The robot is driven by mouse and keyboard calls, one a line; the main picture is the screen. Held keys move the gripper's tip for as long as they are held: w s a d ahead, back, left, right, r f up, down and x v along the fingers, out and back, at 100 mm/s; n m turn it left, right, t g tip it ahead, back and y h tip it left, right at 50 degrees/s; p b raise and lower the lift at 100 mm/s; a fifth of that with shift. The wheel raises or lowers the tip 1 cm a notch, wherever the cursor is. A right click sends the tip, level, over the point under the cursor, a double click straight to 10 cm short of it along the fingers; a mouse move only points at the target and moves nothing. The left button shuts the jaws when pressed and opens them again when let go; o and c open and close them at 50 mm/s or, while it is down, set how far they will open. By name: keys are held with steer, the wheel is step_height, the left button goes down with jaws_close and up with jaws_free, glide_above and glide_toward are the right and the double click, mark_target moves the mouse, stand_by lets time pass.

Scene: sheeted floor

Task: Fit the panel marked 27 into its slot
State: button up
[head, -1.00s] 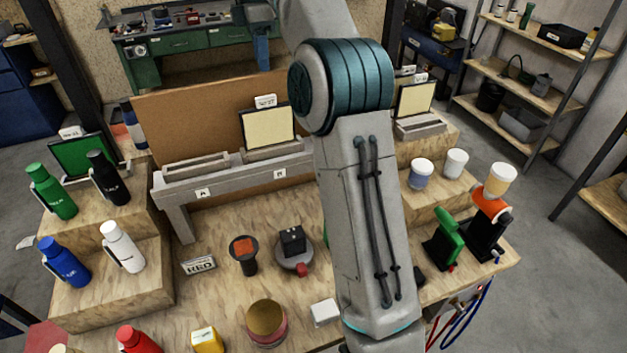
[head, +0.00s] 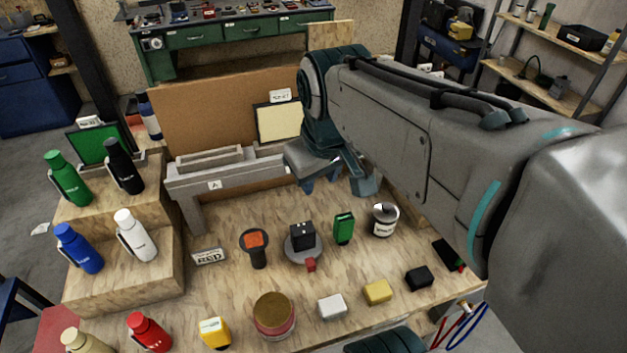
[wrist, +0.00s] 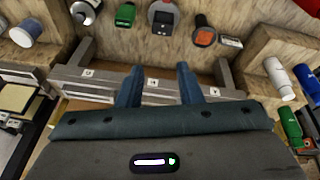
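A cream panel with a dark frame (head: 278,122) stands upright behind the grey rack (head: 196,190), a white tag above it. A green panel (head: 92,148) stands on the left wooden step, also tagged. The tag writing is too small to read, so I cannot tell which panel is 27. The rack carries label A (head: 214,185); the wrist view shows several labels along its beam (wrist: 120,82). A cream panel (wrist: 16,98) also shows at the left of the wrist view. My gripper (head: 335,182) is open and empty by the rack; its fingers (wrist: 159,84) are apart. My arm hides the rack's right part.
Several bottles, such as a blue one (head: 78,248), stand on the left steps. A black block on a round base (head: 302,237), a green block (head: 343,228) and a tin (head: 383,220) stand before the rack. A brown board (head: 210,120) rises behind it.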

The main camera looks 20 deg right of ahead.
steer(key=s+f+m, duration=0.2)
steer(key=s+f, duration=0.3)
steer(key=shift+d+m+t, duration=0.2)
steer(key=shift+m+t, duration=0.1)
steer(key=shift+m, duration=0.1)
steer(key=shift+f, duration=0.1)
step_height(320, 180, down, 3)
steer(key=b, duration=0.2)
steer(key=shift+w+f+b, duration=0.1)
steer(key=shift+f+b, duration=0.05)
steer(key=shift+b, duration=0.2)
